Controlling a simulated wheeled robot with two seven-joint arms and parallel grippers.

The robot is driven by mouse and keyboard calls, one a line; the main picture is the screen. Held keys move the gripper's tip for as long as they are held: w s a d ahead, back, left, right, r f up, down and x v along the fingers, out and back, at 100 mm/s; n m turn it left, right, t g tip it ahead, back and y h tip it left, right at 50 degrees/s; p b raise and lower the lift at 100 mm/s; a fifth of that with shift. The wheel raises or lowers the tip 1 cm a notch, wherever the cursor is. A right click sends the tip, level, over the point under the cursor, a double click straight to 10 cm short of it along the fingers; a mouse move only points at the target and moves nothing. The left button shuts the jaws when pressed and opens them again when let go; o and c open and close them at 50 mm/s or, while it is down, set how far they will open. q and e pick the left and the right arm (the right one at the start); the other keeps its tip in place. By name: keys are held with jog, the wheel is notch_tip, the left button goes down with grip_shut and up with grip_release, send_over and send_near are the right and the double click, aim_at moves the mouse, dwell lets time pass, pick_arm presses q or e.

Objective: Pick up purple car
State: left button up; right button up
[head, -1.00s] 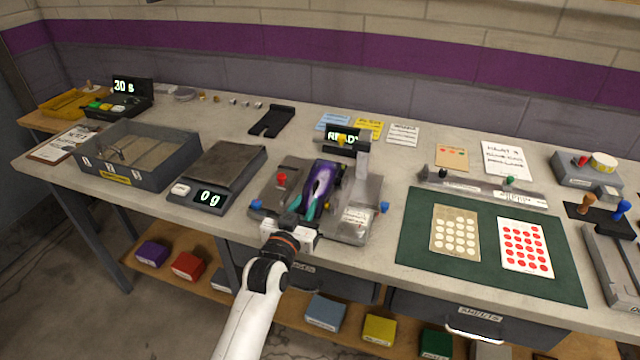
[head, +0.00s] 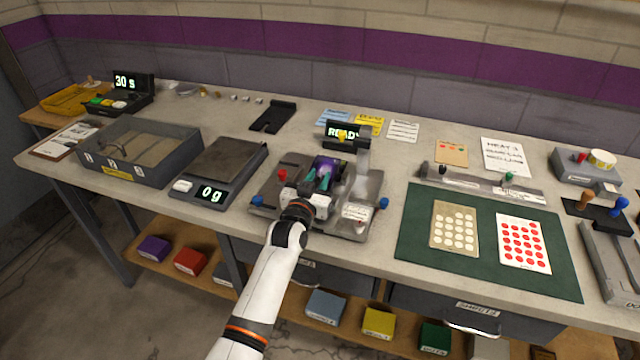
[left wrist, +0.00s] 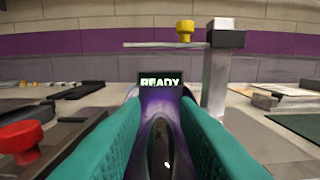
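In the left wrist view the car (left wrist: 160,140) lies lengthwise between the two teal fingers. My left gripper (head: 318,180) is at the car's near end, its fingers apart with the car's narrow body between them. Whether they press on the car is not clear. The left gripper (left wrist: 160,118) hides parts of the car's sides. My right gripper is not in view.
The grey fixture (head: 268,187) has a READY display (head: 341,131), a post, and red, yellow and blue knobs. A scale (head: 222,165) reading 0 g stands left of it. A green mat (head: 415,235) with two cards lies to the right.

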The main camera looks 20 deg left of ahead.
pick_arm(q)
grip_shut()
jog(key=shift+r, duration=0.15)
